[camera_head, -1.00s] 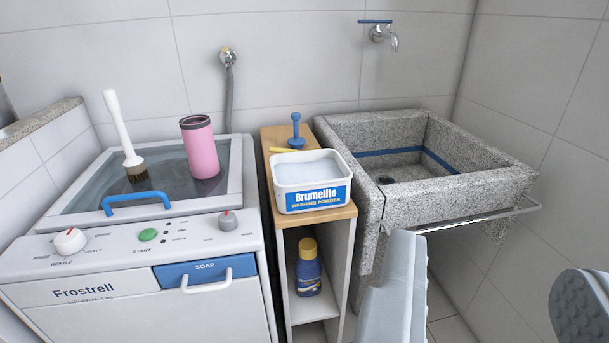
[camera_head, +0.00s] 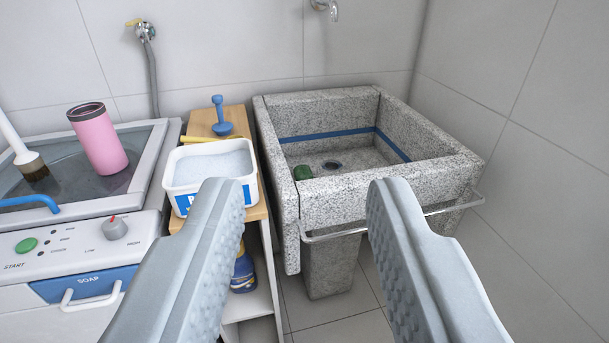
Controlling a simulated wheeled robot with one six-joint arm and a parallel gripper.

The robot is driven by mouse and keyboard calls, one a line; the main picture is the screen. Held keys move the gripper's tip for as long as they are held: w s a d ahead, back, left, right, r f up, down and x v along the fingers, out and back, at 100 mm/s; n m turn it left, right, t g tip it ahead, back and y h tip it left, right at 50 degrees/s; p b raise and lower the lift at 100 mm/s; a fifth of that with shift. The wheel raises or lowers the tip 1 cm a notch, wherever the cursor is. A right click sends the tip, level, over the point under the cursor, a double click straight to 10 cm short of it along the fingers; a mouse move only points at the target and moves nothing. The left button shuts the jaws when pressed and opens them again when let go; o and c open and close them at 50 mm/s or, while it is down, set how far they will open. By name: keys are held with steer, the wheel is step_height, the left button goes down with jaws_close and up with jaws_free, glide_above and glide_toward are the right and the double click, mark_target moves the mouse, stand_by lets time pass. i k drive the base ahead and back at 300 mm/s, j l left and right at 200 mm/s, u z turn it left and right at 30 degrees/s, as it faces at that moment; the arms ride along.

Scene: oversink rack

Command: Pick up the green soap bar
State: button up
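The green soap bar (camera_head: 302,172) lies inside the grey granite sink (camera_head: 340,201), near its front left inner corner. The sink's front wall hides its lower part. My gripper (camera_head: 296,190) is open and empty, its two grey fingers spread wide in the foreground. The soap shows between the fingers, well beyond them. The fingers are in front of the sink and apart from it.
A metal rail (camera_head: 400,220) runs along the sink's front. Left of the sink, a narrow wooden-topped shelf (camera_head: 236,119) holds a tub of washing powder (camera_head: 208,164) and a blue tool (camera_head: 219,116). A washing machine (camera_head: 95,240) with a pink tumbler (camera_head: 98,138) stands further left.

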mark_target(302, 173)
steer(key=i+l+u, duration=0.5)
steer(key=i+l, duration=0.6)
steer(key=l, duration=0.05)
